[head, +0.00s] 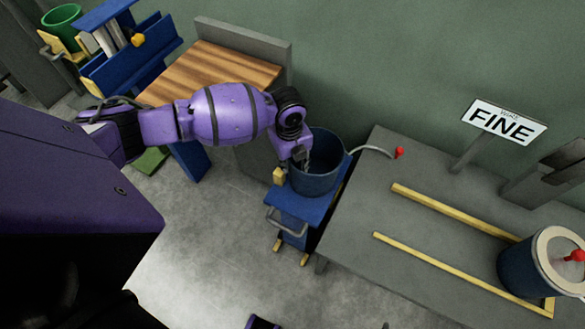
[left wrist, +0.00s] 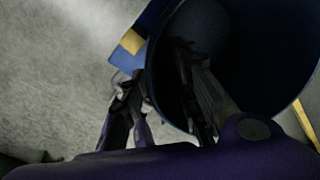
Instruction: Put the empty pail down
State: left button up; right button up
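The empty pail (head: 318,170) is dark blue and appears to stand upright on the blue top of a small stand (head: 298,208). Its pale bail sticks out to the right and ends in a red grip (head: 399,153). My left gripper (head: 301,160) is at the pail's left rim. In the left wrist view, the left gripper's fingers (left wrist: 160,75) are spread, one outside the pail wall and one inside the pail (left wrist: 265,60). A gap shows between the fingers and the wall. The pail's underside is hidden. My right gripper is not in view.
A grey bench (head: 400,255) with yellow strips (head: 450,267) lies to the right. On it stand a "FINE" sign (head: 503,122) and a blue drum with a pale top (head: 520,272). A wooden-topped table (head: 215,70) is behind my arm. Grey floor (head: 215,250) is clear in front.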

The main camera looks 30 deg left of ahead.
pick_arm(q)
notch_tip(320, 180, up, 7)
jog(key=shift+s+a+p, duration=0.1)
jog(key=shift+s+p, duration=0.05)
jog(key=shift+p, duration=0.15)
